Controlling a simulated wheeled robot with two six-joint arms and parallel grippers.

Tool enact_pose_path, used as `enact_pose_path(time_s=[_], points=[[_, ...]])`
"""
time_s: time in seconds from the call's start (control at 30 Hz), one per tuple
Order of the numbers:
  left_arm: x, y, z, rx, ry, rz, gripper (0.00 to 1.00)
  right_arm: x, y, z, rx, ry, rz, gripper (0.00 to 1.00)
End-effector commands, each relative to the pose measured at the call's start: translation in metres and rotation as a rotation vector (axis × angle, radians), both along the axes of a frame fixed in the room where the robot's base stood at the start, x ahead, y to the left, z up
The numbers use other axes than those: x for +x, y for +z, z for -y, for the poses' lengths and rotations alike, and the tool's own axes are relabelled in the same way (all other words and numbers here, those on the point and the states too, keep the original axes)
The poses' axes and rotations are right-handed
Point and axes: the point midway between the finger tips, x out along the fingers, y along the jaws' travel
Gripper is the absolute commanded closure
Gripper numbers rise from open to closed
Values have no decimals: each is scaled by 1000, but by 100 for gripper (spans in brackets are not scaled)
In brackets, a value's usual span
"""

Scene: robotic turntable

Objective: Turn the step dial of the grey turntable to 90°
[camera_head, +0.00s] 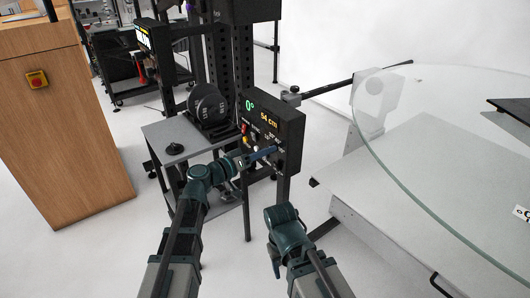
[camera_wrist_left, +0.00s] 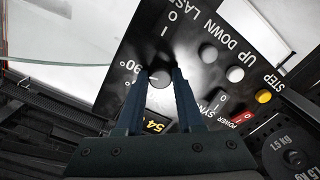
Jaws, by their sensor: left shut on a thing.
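The black control panel (camera_head: 289,131) stands on a post in the head view, with a green 0° and a yellow 54 cm lit on its display. My left gripper (camera_head: 274,152) is at its lower right part. In the left wrist view my left gripper (camera_wrist_left: 160,76) is shut on a dark round dial (camera_wrist_left: 159,79), one finger on each side. A 90° mark is printed beside this dial; its pointer is hard to make out. The glass-topped grey turntable (camera_head: 440,165) is at the right. My right gripper (camera_head: 275,262) hangs low, away from the panel; its fingers are unclear.
Other panel controls are close by: white buttons (camera_wrist_left: 235,74), a yellow button (camera_wrist_left: 263,96) and a red power switch (camera_wrist_left: 243,117). A small grey table (camera_head: 170,133) with dark weights (camera_head: 207,104) stands left of the panel. A wooden cabinet (camera_head: 70,120) is further left.

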Motion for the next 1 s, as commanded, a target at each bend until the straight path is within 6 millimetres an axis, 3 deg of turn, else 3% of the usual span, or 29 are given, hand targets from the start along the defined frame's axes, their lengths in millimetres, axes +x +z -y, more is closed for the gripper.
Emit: enact_pose_path(time_s=[0.6, 0.63, 0.7, 0.8, 1.0], points=[[-2, -2, 0, 30, -3, 32, 100, 0, -1, 0, 0, 0, 0, 43], [-2, -2, 0, 30, -3, 32, 62, 0, -1, 0, 0, 0, 0, 43], [-2, -2, 0, 29, -3, 32, 49, 0, -1, 0, 0, 0, 0, 43], [-1, -1, 0, 28, -2, 32, 34, 0, -1, 0, 0, 0, 0, 43], [-1, -1, 0, 25, -2, 32, 34, 0, 0, 0, 0, 0, 0, 43]])
